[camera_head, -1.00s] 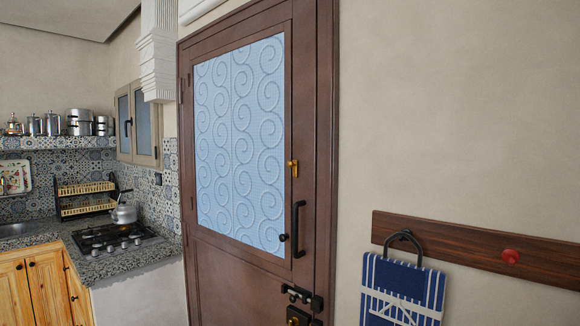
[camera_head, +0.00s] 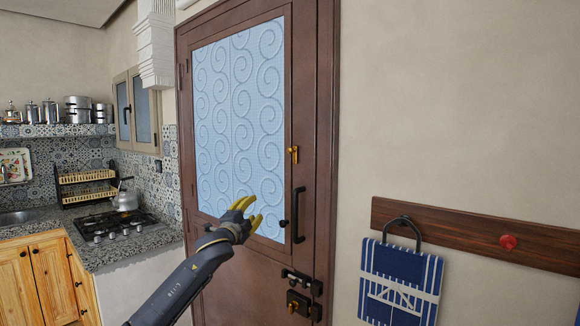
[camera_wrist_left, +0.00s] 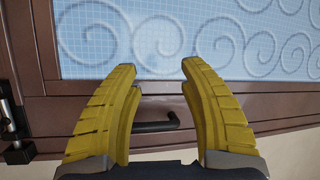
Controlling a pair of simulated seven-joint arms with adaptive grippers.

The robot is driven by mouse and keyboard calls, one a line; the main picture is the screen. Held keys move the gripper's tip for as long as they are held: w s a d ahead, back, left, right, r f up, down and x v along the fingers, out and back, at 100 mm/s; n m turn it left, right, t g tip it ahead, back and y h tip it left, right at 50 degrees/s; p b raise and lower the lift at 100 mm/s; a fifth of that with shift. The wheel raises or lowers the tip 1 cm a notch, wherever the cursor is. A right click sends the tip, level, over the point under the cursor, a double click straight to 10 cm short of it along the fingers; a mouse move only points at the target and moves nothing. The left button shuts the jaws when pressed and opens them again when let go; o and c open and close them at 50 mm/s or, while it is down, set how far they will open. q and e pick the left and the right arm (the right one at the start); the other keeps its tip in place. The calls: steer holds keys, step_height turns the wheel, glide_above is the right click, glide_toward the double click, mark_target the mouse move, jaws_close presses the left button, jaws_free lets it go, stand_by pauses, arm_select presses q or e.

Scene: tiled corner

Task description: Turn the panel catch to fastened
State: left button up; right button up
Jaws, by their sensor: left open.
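The panel catch (camera_head: 293,154) is a small brass piece on the right edge of the door's blue glass panel (camera_head: 238,120). Its lever hangs downward in the head view. I cannot make it out in the left wrist view. My left gripper (camera_head: 248,211) has yellow fingers and is open and empty. In the head view it appears in front of the lower glass, below and left of the catch and apart from it. In the left wrist view the open fingers (camera_wrist_left: 160,80) frame the glass edge and a dark handle. My right gripper is not in view.
A black pull handle (camera_head: 298,215) stands out below the catch, beside a small black knob (camera_head: 283,223). A black bolt (camera_head: 300,281) and brass lock (camera_head: 297,304) sit lower. A wooden rail (camera_head: 460,243) with a blue bag (camera_head: 400,283) is at right.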

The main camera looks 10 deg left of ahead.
mark_target(289, 151)
arm_select(q)
steer(key=s+d+r+m+h, duration=0.2)
steer(key=s+d+r+m, duration=0.2)
steer(key=s+r+m, duration=0.3)
steer(key=s+d+r+m+h, duration=0.2)
steer(key=s+d+r+m, duration=0.25)
steer(key=r, duration=0.35)
steer(key=shift+m+t+y, duration=0.4)
steer(key=shift+m+y, duration=0.15)
steer(key=shift+y, duration=0.05)
steer(key=x, duration=1.7)
steer(key=shift+w+a+f, duration=0.1)
steer(key=shift+w+f, duration=0.05)
steer(key=shift+w, duration=0.05)
steer(key=shift+c, duration=0.2)
